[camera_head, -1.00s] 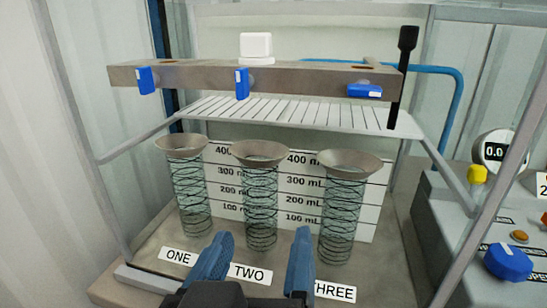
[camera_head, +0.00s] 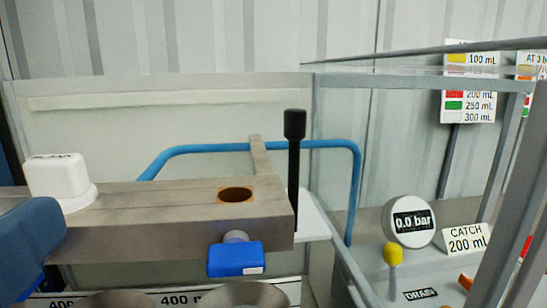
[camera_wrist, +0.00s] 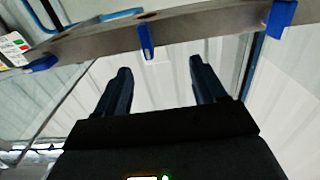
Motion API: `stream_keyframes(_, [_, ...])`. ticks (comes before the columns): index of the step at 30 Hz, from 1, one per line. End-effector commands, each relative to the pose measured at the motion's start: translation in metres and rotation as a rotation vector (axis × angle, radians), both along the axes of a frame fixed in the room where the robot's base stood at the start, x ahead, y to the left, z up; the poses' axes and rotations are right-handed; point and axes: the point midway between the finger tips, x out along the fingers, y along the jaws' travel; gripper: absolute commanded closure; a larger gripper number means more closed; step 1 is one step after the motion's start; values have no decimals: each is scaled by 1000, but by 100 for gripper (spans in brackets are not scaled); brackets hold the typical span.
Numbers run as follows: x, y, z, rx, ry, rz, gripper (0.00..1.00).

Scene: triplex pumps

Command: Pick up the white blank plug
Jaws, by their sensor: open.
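The white blank plug (camera_head: 60,180) stands upright on top of the grey-brown manifold bar (camera_head: 150,212), at the left in the head view. It has a blocky head on a round flange. My gripper (camera_wrist: 158,68) is open, with two dark blue fingers apart and nothing seen between them in the wrist view. One blue finger (camera_head: 30,238) shows at the left edge of the head view, in front of the bar and just below the plug. The other finger is out of that view. I cannot make out the plug in the wrist view.
An open round port (camera_head: 236,195) is in the bar, right of the plug. A blue valve handle (camera_head: 236,259) juts from the bar's front. A black upright handle (camera_head: 294,160) stands at its right end. Blue tubing (camera_head: 210,148) runs behind. A gauge (camera_head: 410,221) stands right.

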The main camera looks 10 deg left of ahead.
Motion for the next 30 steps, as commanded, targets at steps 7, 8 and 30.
stream_keyframes(7, [28, 2, 0, -1, 2, -4, 30])
stream_keyframes(8, [33, 2, 0, -2, 3, -4, 30])
stream_keyframes(30, [65, 8, -1, 1, 0, -1, 50])
